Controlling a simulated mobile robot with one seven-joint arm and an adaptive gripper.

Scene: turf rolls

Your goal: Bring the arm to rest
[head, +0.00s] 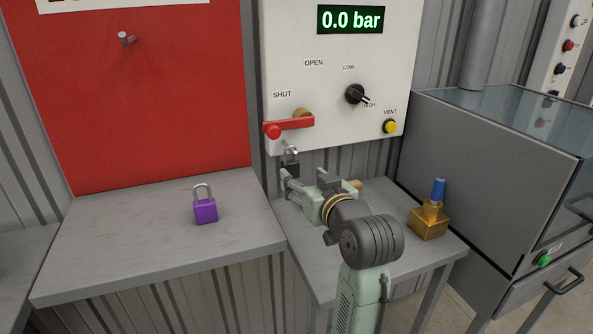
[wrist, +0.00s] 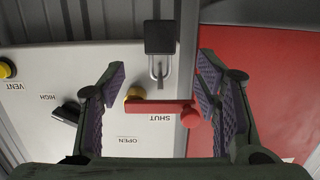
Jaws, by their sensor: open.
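My gripper (head: 303,181) is open and empty, held over the right-hand bench just below the white panel (head: 390,75). In the wrist view its two fingers (wrist: 160,78) stand wide apart, with the red valve lever (wrist: 160,107) and a black padlock (wrist: 160,37) seen between them. The padlock, also in the head view (head: 292,170), hangs by its shackle near the panel's lower edge, beneath the lever (head: 290,124). The lever lies horizontal by the SHUT label. I cannot tell exactly what the shackle passes through, nor whether a finger touches the padlock.
A purple padlock (head: 205,210) stands on the left bench (head: 120,235). A brass block with a blue top (head: 429,221) stands on the right bench (head: 395,275), right of my arm. A grey cabinet (head: 480,170) borders the right. The display (head: 351,20) reads 0.0 bar.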

